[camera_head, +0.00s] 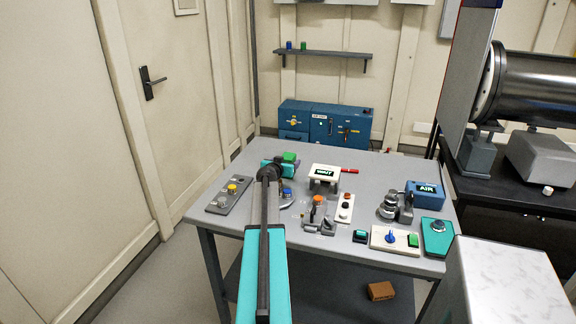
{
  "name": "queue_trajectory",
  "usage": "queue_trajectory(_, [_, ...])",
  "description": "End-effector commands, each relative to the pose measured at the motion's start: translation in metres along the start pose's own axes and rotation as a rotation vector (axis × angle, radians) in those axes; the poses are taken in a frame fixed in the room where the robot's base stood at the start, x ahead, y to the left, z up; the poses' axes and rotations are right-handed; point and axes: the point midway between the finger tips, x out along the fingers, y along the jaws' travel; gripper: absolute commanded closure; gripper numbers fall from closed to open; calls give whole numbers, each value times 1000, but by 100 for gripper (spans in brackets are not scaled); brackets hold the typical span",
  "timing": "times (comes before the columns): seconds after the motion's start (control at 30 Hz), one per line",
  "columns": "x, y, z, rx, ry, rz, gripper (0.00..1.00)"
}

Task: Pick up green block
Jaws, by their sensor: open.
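A green block (290,157) sits near the back left of the grey table, just beyond my teal wrist. My arm reaches in from the bottom of the picture, and its wrist partly covers this area, so the block's lower part is hidden. My gripper (286,196) is small and partly hidden under the wrist, on the near side of the block. It is open, and I see nothing held in it. I cannot tell the exact gap between its fingers and the block.
A brown block (381,291) lies on the lower shelf. The table's back right is fairly clear.

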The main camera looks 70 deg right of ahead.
Motion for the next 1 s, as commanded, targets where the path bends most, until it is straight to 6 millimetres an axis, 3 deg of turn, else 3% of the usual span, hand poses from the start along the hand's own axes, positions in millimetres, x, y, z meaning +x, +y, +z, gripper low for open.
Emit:
queue_trajectory(0.67, [5, 0, 0, 0, 0, 0, 33])
queue_trajectory(1.0, [5, 0, 0, 0, 0, 0, 87])
